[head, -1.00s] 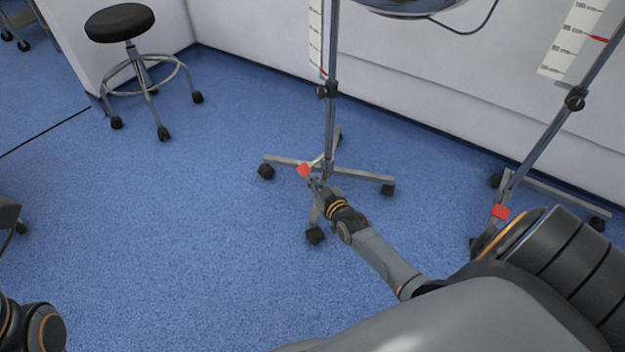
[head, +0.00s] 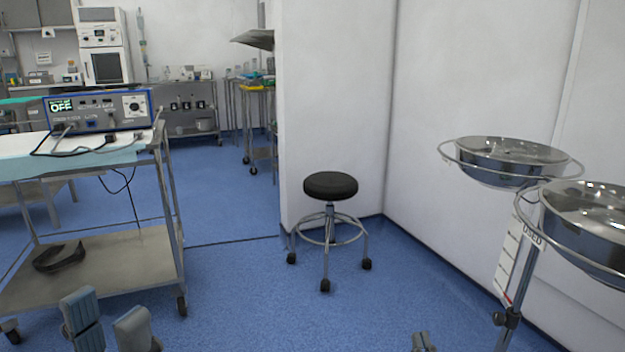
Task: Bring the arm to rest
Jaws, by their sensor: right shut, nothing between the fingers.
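My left gripper (head: 108,325) shows at the bottom left edge. Its two grey-blue finger pads stand apart with a gap between them, and nothing is seen in the gap. It is in front of the lower shelf of a metal cart. Only the tip of my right gripper (head: 423,342) shows at the bottom edge, right of the middle. It is shut and empty, with floor around it. The rest of both arms is out of view.
The metal cart (head: 172,215) on the left carries a blue-framed device (head: 98,112) reading OFF. A black-topped stool (head: 330,186) stands by the wall corner. Two steel basins (head: 505,160) (head: 590,225) on stands are at the right. Blue floor lies open between.

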